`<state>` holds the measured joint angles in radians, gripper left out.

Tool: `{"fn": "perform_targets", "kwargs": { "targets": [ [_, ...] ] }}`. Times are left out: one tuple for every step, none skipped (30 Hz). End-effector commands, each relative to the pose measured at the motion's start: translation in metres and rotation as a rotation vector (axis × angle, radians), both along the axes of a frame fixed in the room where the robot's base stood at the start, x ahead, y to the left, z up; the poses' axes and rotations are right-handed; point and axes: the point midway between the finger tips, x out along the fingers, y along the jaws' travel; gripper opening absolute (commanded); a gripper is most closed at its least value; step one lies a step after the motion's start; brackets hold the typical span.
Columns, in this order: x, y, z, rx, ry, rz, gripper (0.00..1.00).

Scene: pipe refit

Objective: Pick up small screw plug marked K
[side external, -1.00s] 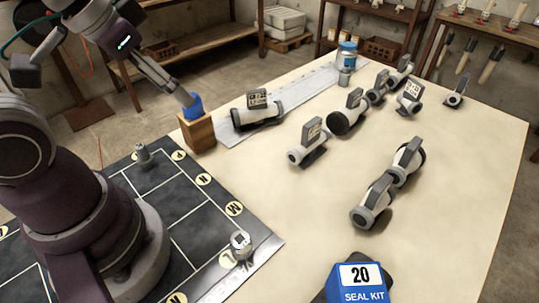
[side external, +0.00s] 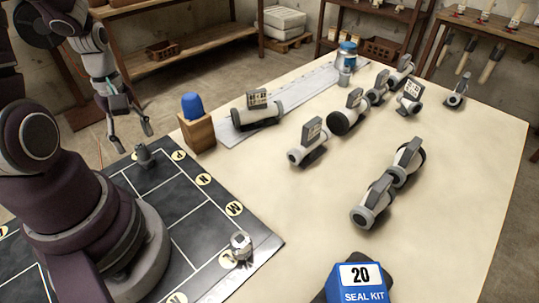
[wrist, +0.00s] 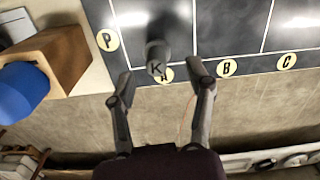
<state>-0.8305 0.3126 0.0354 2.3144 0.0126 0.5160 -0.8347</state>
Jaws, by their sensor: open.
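The small screw plug marked K (wrist: 156,58) is a dark grey piece with a K on its top. It stands on the dark lettered mat beside the A circle in the wrist view. It also shows near the mat's far corner in the side external view (side external: 143,155). My gripper (side external: 133,141) is open and empty, pointing down by that corner. In the wrist view the fingertips of my gripper (wrist: 161,75) are spread, with the plug just ahead of the gap between them. I cannot tell the exact height between fingers and plug.
A wooden block (side external: 197,133) with a blue piece (side external: 192,105) in it stands close by the mat. Another pale plug (side external: 241,245) is on the lettered mat (side external: 190,205). Several pipe fittings stand on the table. A blue seal kit box (side external: 358,283) is at the front.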

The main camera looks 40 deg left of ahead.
Motion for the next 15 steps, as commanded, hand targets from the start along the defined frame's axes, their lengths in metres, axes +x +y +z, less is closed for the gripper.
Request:
{"fn": "perform_targets", "kwargs": {
  "targets": [
    [0.000,0.000,-0.005,-0.002,0.002,0.000,0.54],
    [0.000,0.000,-0.008,-0.003,0.004,0.000,0.54],
    [0.001,0.001,-0.014,-0.003,0.004,-0.001,0.54],
    [0.001,0.002,-0.019,-0.003,0.004,-0.001,0.54],
    [0.002,0.003,-0.025,-0.004,0.003,-0.001,0.54],
    [0.003,0.004,-0.031,-0.005,0.004,-0.002,0.54],
    [0.003,0.004,-0.036,-0.004,0.003,-0.001,0.54],
    [0.003,0.005,-0.041,-0.003,0.004,-0.002,0.54],
    [0.003,0.005,-0.046,-0.003,0.004,-0.002,0.54],
    [0.003,0.005,-0.049,-0.002,0.003,-0.002,0.54],
    [0.003,0.005,-0.052,-0.001,0.002,-0.002,0.54],
    [0.004,0.005,-0.054,0.000,0.001,-0.003,0.54],
    [0.004,0.005,-0.055,0.000,0.000,-0.003,0.54],
    [0.004,0.005,-0.055,0.001,0.000,-0.003,0.54],
    [0.004,0.005,-0.055,0.001,-0.001,-0.003,0.54]
  ]
}}
